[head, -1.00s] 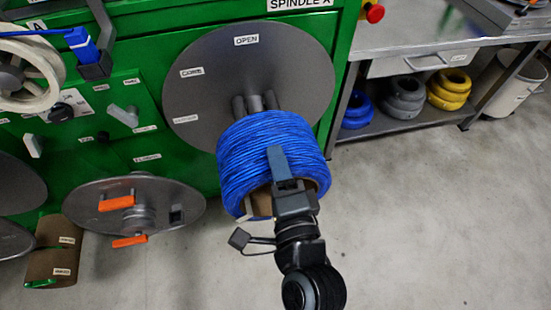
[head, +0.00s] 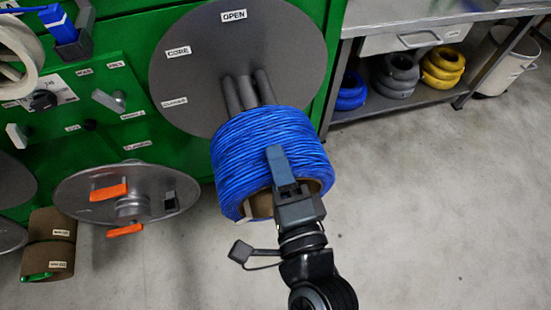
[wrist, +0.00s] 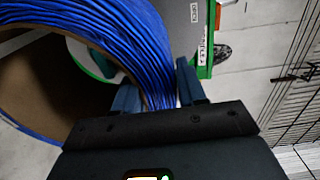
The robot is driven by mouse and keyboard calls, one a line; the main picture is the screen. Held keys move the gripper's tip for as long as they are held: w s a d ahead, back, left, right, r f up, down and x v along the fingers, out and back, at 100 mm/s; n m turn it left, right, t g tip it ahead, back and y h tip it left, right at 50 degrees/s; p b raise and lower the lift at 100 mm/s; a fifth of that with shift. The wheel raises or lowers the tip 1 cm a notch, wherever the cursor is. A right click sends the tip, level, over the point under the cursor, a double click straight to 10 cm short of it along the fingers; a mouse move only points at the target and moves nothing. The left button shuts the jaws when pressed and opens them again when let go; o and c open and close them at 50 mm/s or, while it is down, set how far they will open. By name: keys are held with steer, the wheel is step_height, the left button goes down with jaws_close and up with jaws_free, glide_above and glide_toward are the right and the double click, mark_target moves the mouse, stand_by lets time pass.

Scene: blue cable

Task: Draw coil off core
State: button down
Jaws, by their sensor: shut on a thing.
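The blue cable coil (head: 262,148) is wound on a brown cardboard tube (head: 262,206) whose near end shows. It sits in front of the grey spindle disc (head: 195,75), with the grey core rods (head: 248,92) reaching from the disc to its back. My gripper (head: 277,165) is at the near right side of the coil. In the wrist view, my gripper's two blue fingers (wrist: 155,92) stand on either side of the coil wall (wrist: 120,35), shut on it. How far the rods reach inside the coil is hidden.
A metal flange with orange handles (head: 125,195) stands out from the green cabinet (head: 100,70) at left. A bench shelf (head: 400,98) with yellow, grey and blue coils is at right. The floor at right is clear.

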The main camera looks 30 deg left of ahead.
steer(key=b+v, duration=0.2)
steer(key=v, duration=0.5)
steer(key=shift+r, duration=0.2)
stand_by(0.8)
